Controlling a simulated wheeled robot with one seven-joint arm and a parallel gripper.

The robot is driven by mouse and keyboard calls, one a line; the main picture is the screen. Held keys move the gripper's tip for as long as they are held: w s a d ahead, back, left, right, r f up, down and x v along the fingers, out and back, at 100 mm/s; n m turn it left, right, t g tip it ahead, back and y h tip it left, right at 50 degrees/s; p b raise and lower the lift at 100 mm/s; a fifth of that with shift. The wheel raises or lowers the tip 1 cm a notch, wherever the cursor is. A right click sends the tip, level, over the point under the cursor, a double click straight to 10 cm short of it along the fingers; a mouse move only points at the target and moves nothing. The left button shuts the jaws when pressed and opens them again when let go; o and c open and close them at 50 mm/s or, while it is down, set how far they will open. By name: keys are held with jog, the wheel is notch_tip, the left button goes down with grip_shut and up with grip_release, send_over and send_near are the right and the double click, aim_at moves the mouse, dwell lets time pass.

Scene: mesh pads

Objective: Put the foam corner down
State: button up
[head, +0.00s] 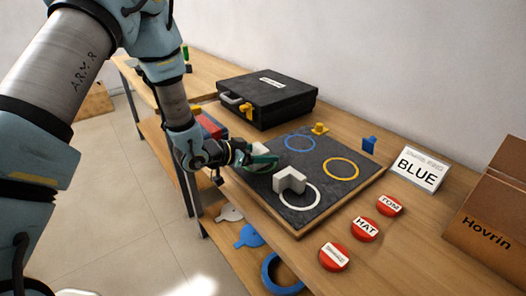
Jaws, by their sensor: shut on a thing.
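The foam corner (289,181) is a pale grey-white L-shaped block at the front of the dark mesh pad (318,168). It overlaps the upper left edge of the white ring (300,197) in the picture. My gripper (274,168) comes in from the left and is shut on the foam corner. The fingertips are small and partly hidden, and I cannot tell whether the block touches the pad. The pad also bears a blue ring (300,143) and a yellow ring (341,169). A sign reading BLUE (417,170) stands to the right.
A black case (266,97) stands behind the pad. A yellow piece (320,129) and a blue piece (369,145) sit near its far edge. Red labelled discs (365,229) lie in front on the table. A cardboard box (495,215) stands far right. Several items lie on the lower shelf.

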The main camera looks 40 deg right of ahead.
jog(key=shift+f, duration=0.2)
jog(key=shift+f+b, duration=0.15)
jog(key=shift+b, duration=0.15)
jog(key=o, duration=1.2)
jog(key=shift+o, duration=0.2)
jog(key=shift+p, duration=0.3)
jog(key=b+v, duration=0.1)
jog(key=v, duration=0.2)
jog(key=b+v, duration=0.1)
jog(key=v, duration=0.3)
jog(key=b+v, duration=0.1)
jog(key=v, duration=0.3)
jog(key=shift+s+b, duration=0.3)
